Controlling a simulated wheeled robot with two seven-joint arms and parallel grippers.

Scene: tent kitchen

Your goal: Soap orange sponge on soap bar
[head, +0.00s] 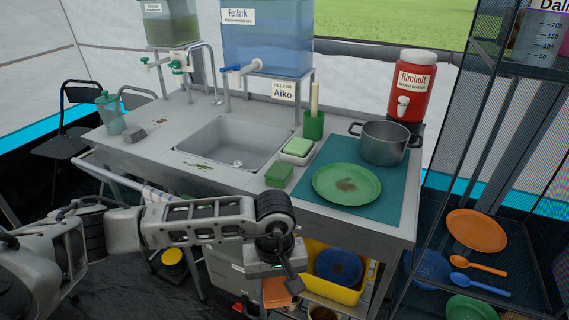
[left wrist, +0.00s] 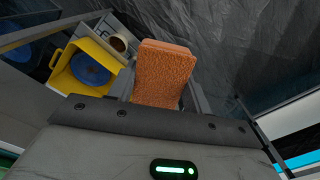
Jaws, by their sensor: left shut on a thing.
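My left gripper (head: 284,281) is shut on the orange sponge (head: 276,292), in front of the counter and below its top edge. The sponge also shows in the left wrist view (left wrist: 163,72), upright between the fingers. The soap bar (head: 299,146) is pale green and lies in a white dish (head: 297,158) on the counter, right of the sink. The sponge is apart from the soap, lower and nearer to me. My right gripper is in neither view.
A green sponge or block (head: 279,175) lies in front of the soap dish. A green brush holder (head: 313,126) is behind the soap. A yellow tub (head: 346,294) is on the shelf below.

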